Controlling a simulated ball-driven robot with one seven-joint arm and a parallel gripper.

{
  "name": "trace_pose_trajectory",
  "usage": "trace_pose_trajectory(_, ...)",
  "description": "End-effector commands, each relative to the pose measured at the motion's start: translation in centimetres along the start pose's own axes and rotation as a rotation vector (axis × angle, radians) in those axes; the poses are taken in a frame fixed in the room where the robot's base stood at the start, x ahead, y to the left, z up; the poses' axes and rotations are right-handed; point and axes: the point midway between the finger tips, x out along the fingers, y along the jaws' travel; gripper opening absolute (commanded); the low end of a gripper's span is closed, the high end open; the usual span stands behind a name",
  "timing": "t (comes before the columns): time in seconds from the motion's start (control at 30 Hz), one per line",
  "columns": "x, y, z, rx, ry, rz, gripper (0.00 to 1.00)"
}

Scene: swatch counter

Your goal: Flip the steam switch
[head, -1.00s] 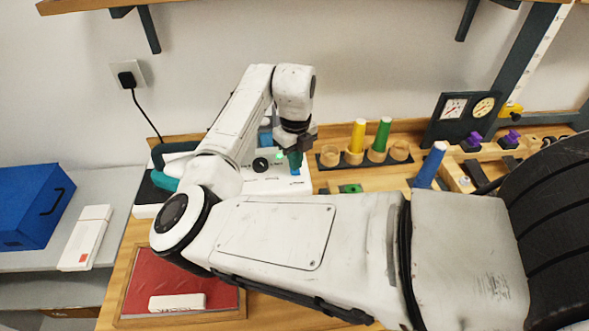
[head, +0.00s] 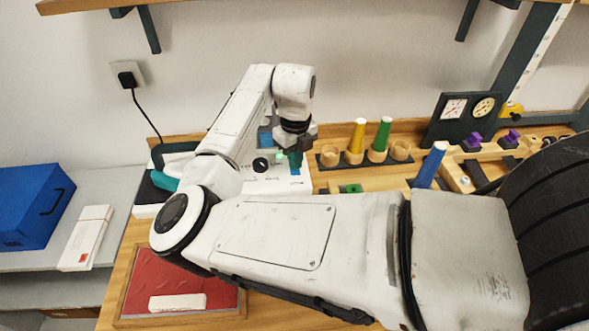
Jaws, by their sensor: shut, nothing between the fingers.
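A white panel (head: 285,184) lies on the wooden counter, partly hidden behind my arm. It carries a black round knob (head: 261,165), a small lit green spot (head: 279,156) and a small blue part (head: 296,171) near its right side. I cannot tell for sure which of these is the steam switch. My gripper (head: 295,160) points down over the right part of the panel, right of the knob and close to the blue part. Its fingers are shut and empty. I cannot tell whether they touch the blue part.
A wooden rack (head: 330,158) with yellow and green pegs stands right of the panel. A blue peg (head: 430,165) and a dark gauge board (head: 462,118) are further right. A red tray (head: 150,270) lies front left, and a blue box (head: 30,205) stands on the grey shelf.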

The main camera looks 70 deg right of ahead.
Motion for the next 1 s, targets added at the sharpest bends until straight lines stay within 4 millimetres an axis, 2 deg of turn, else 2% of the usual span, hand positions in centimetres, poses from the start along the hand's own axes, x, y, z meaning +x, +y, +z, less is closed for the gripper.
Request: trace_pose_trajectory(1.0, 1.1, 0.0, 0.0, 0.000, 0.000, 0.000, 0.00)
